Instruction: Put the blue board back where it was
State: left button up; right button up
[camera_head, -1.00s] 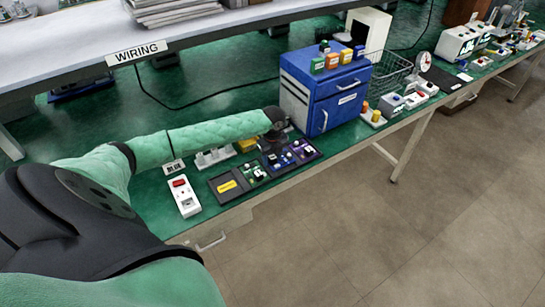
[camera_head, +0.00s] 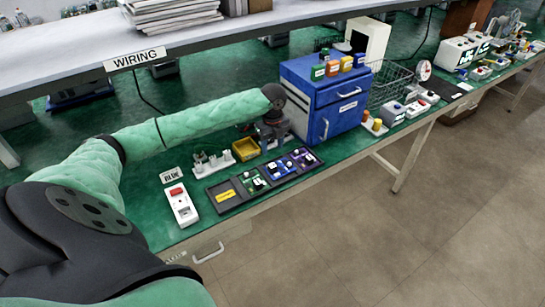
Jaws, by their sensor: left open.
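A dark tray (camera_head: 214,202) lies on the green bench top near its front edge. Its left compartment shows a yellow label (camera_head: 225,195) and no board. To the right a green board (camera_head: 252,182), the blue board (camera_head: 281,168) and a purple board (camera_head: 302,157) lie in a row in the tray. My left gripper (camera_head: 272,143) is open and empty, just behind the tray and above the bench, apart from the blue board. Its fingers are small and dark here. My right gripper is not in view.
A yellow bin (camera_head: 245,149) and a white fixture with posts (camera_head: 213,163) stand behind the tray. A white device with a red display (camera_head: 180,204) is at left. A blue drawer cabinet (camera_head: 325,100) stands close to the right of my gripper. The shelf (camera_head: 90,62) runs behind.

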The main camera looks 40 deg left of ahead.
pick_arm(q)
jog(key=s+d+f+n+t+h, duration=0.15)
jog(key=d+f+n, duration=0.25)
jog(key=d+f, duration=0.65)
jog(key=s+d+f+n+t+h, duration=0.1)
jog(key=s+d+f+n+t, duration=0.3)
jog(key=d+f, duration=0.65)
jog(key=s+f+n+g+y, duration=0.1)
jog(key=s+f+n, duration=0.4)
jog(key=f, duration=0.6)
jog(key=s+f+n+g, duration=0.1)
jog(key=s+f+n, duration=0.1)
jog(key=s+f, duration=0.75)
jog(key=s+d+f+n, duration=0.2)
jog(key=s+f, duration=0.8)
jog(key=s+d+f+n+g+y, duration=0.1)
jog(key=s+d+f+n, duration=0.1)
jog(key=s+f, duration=0.8)
jog(key=shift+s+d+n, duration=0.25)
jog(key=shift+s+n, duration=0.35)
jog(key=shift+s, duration=0.1)
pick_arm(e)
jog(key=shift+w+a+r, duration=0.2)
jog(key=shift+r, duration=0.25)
pick_arm(q)
jog(key=shift+g, duration=0.25)
